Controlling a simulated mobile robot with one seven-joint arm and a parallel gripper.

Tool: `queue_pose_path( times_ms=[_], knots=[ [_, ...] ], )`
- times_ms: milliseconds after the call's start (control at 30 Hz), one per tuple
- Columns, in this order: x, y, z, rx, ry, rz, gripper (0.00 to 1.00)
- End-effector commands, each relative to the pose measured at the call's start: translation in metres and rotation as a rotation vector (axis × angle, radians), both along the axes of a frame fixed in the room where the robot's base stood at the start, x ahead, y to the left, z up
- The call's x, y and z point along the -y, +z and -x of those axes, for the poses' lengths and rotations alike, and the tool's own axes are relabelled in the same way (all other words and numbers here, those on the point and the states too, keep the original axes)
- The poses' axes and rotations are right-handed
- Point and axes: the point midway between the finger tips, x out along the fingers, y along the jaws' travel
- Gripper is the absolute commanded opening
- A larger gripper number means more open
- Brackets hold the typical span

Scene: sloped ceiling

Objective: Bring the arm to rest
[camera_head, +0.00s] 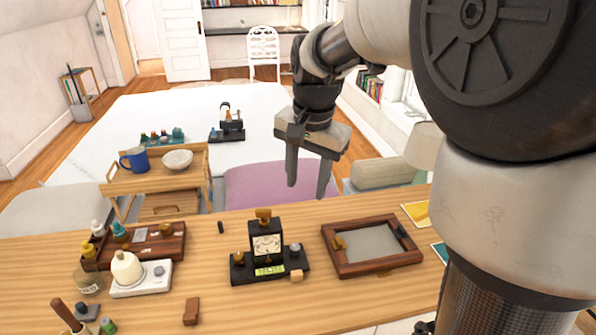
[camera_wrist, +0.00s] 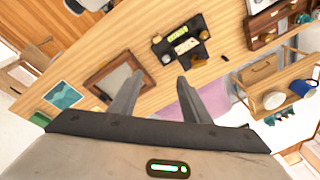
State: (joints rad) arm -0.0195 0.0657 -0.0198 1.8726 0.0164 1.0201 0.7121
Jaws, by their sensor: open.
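My gripper (camera_head: 308,190) hangs from my arm above the far edge of the wooden table (camera_head: 350,308), fingers pointing down. Its two fingers are apart with nothing between them. In the wrist view my gripper (camera_wrist: 158,90) also shows open and empty, with the table beyond the fingertips. The fingers look clear of everything on the table. My arm fills the right side of the head view and hides part of the table there.
On the table are a black meter device (camera_head: 268,262), a wooden frame (camera_head: 372,247), a wooden tray (camera_head: 135,246) and a white scale (camera_head: 141,281). Beyond it stand a small wooden stand (camera_head: 155,183) with a blue mug (camera_head: 135,159) and bowl (camera_head: 178,160), and a purple seat (camera_head: 260,187).

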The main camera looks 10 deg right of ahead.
Motion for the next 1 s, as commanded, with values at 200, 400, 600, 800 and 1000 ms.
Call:
queue_pose_path(
  times_ms=[200,400,600,800,1000],
  knots=[
    [0.0,0.0,0.0,0.001,0.001,0.001,0.43],
    [0.0,0.013,0.015,0.027,0.048,0.009,0.43],
    [0.001,0.045,0.083,0.132,0.269,0.07,0.43],
    [0.003,0.051,0.154,0.238,0.512,0.168,0.43],
    [0.003,0.043,0.189,0.292,0.651,0.238,0.43]
  ],
)
